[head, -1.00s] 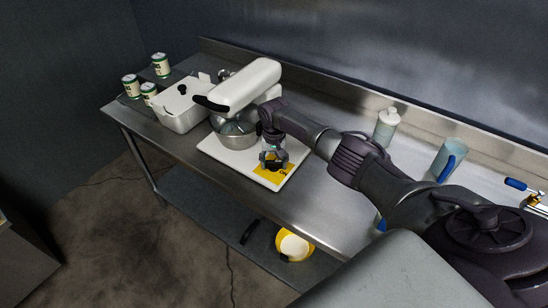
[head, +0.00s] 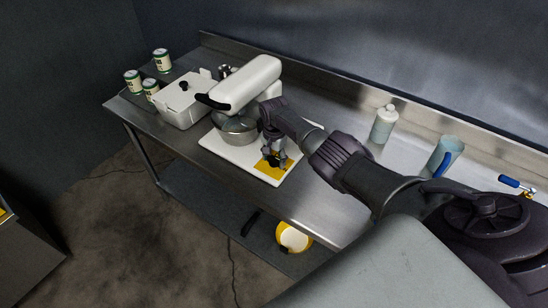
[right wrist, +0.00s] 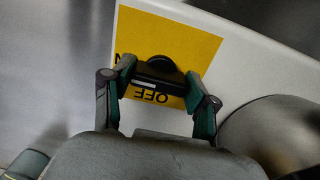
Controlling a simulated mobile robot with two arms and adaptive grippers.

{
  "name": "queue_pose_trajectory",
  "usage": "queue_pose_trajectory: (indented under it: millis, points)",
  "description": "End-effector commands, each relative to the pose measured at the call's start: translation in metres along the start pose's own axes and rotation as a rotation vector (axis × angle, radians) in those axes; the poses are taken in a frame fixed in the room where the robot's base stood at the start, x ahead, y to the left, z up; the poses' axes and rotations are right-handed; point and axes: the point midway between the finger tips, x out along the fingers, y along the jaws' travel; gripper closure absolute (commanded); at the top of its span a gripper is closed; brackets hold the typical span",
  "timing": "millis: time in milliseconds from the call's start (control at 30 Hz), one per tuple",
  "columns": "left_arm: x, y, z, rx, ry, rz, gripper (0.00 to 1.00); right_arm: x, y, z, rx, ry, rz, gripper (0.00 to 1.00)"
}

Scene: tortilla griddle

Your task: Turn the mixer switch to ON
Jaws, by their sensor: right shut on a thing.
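The white stand mixer (head: 246,84) stands on the counter with a metal bowl (head: 238,131) under its head. Its white base (head: 222,150) carries a yellow switch plate (head: 266,172), which also shows in the right wrist view (right wrist: 205,45). My right gripper (head: 276,160) is down at this plate. In the right wrist view, my right gripper (right wrist: 159,76) is shut on the black switch knob (right wrist: 162,67), with one finger on each side. "OFF" reads upside down below the knob; the other label is mostly hidden by a finger. My left gripper is not in view.
A white lidded box (head: 184,105) and several cans (head: 162,61) are left of the mixer. A white bottle (head: 382,126) and a bluish cup (head: 445,157) stand to the right. A yellow-and-white item (head: 293,237) is on the lower shelf.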

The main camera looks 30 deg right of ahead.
Motion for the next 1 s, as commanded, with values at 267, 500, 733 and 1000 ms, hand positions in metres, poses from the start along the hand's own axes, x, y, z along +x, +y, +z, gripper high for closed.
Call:
queue_pose_trajectory:
  millis: [267,500,733,1000]
  points:
    - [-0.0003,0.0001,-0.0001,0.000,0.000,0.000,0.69,-0.0019,-0.0007,-0.0027,0.007,0.006,-0.003,0.77]
    - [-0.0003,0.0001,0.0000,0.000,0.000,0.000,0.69,-0.0021,-0.0009,-0.0026,0.006,0.006,-0.004,0.25]
    - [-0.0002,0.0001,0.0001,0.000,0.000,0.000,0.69,-0.0010,-0.0004,-0.0013,0.005,0.003,-0.002,0.17]
    - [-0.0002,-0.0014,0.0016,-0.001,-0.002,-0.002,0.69,-0.0073,-0.0009,-0.0012,0.004,0.002,-0.004,0.17]
